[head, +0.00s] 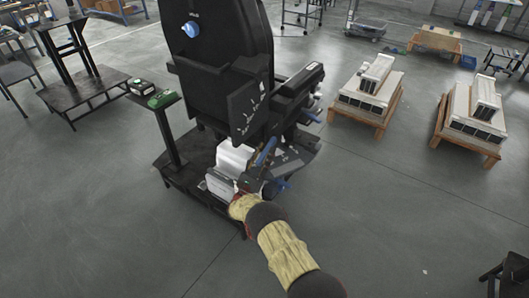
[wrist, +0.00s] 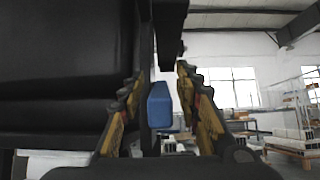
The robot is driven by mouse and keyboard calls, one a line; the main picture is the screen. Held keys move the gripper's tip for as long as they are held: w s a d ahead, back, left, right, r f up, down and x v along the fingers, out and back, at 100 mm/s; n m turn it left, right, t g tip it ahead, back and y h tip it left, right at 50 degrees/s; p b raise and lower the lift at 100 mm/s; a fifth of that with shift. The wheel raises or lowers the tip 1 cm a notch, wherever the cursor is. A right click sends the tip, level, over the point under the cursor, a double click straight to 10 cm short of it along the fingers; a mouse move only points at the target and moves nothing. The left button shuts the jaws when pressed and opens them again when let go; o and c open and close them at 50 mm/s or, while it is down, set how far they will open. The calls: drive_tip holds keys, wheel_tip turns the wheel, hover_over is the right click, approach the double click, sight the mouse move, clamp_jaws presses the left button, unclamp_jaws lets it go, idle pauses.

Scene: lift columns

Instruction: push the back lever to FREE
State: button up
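A tall black lift column (head: 215,60) stands on a dark base plate in the middle of the head view. A blue lever (head: 265,151) shows on its right side, and another blue part (head: 283,184) sits lower, beside my gripper. My gripper (head: 246,186) is low at the column's front and partly hidden by my arm. In the wrist view, my gripper (wrist: 164,110) is open, its two yellow-and-black fingers on either side of a blue lever end (wrist: 160,106). I cannot tell whether either finger touches it. No FREE marking is readable.
A black mass fills the left of the wrist view. Wooden pallets with grey blocks (head: 368,88) stand to the right.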

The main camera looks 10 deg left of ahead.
drive_tip(key=shift+f, duration=0.1)
drive_tip(key=v, duration=1.1)
drive_tip(key=shift+s+a+f, duration=0.2)
drive_tip(key=shift+s+f, duration=0.05)
drive_tip(key=shift+s, duration=0.05)
idle(0.3)
